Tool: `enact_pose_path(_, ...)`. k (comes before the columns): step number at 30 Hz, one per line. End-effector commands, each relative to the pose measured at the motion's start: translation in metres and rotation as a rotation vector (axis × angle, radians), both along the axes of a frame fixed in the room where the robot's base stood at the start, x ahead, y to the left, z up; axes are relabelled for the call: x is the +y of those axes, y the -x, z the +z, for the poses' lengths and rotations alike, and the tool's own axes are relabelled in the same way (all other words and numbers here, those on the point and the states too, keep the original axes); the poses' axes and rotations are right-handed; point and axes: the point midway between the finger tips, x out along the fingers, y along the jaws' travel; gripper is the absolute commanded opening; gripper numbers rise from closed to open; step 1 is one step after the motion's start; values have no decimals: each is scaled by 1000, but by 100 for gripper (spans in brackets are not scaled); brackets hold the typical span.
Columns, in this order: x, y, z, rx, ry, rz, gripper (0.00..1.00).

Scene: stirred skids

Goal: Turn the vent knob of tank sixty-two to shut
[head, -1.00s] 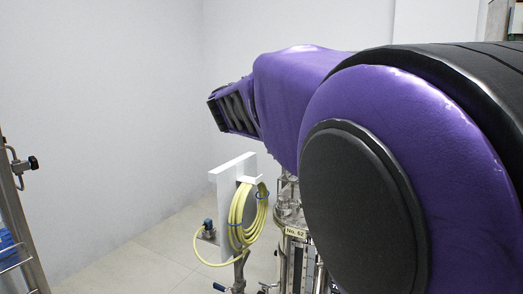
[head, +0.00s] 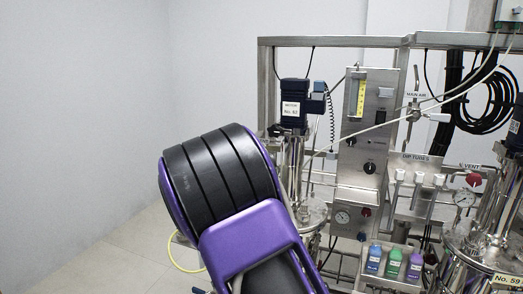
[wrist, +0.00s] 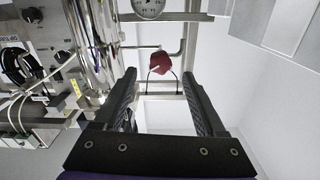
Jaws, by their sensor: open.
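Tank sixty-two (head: 289,212) stands behind my arm in the head view, below a motor (head: 292,112) labelled No. 62. In the wrist view a red knob (wrist: 161,62) sits ahead of my gripper (wrist: 159,76), between the lines of its two fingers. The fingers are spread and nothing is held; the knob appears beyond the tips. No label on this knob is readable, and its setting cannot be told. The head view does not show my gripper, hidden by my arm. Another red knob (head: 473,180) shows under a vent label at the right, near tank 59.
A steel panel (head: 364,150) with black knobs and a gauge stands right of tank sixty-two. Several coloured bottles (head: 394,262) stand in front. In the wrist view pipes and a gauge (wrist: 149,7) lie close to the red knob. Open floor lies at the left.

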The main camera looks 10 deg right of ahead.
Motion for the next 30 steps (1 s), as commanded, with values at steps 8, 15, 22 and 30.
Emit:
enact_pose_path(8, -31, -53, 0, -1, 2, -1, 73)
enact_pose_path(15, -46, -79, 1, -1, 0, 0, 73)
enact_pose_path(22, -49, -86, 1, -1, 0, 1, 73)
enact_pose_path(30, -49, -85, 1, -1, 0, 1, 59)
